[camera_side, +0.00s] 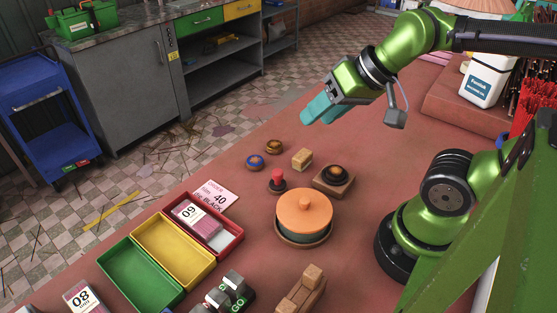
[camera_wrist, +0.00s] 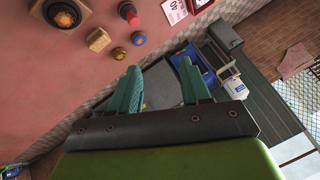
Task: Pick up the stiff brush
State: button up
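My gripper (camera_side: 318,110) is raised above the far side of the red table, with teal fingers. In the wrist view my gripper (camera_wrist: 161,78) has its two fingers apart with nothing between them. A small tan wooden block (camera_side: 302,158), perhaps the stiff brush, lies on the table below my gripper; bristles cannot be made out. The same block (camera_wrist: 98,40) shows at upper left in the wrist view, apart from the fingers.
Near the block are two small round balls (camera_side: 255,161), a red-topped stamp (camera_side: 277,181) and a wooden base with a dark round top (camera_side: 333,178). An orange-lidded pot (camera_side: 303,213), colored trays (camera_side: 173,249) and a wooden piece (camera_side: 300,291) stand nearer the camera.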

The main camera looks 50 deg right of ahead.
jog(key=o, duration=0.8)
jog(key=shift+c, duration=0.2)
jog(key=n+g+h, duration=0.2)
jog(key=n+g, duration=0.2)
jog(key=g, duration=0.3)
send_over(303, 154)
jog(key=f, duration=1.8)
jog(key=shift+w+a+f, duration=0.2)
jog(key=shift+s+d+f, duration=0.1)
jog(key=shift+f, duration=1.25)
jog(key=shift+s+d+f, duration=0.1)
jog(key=shift+f, duration=1.2)
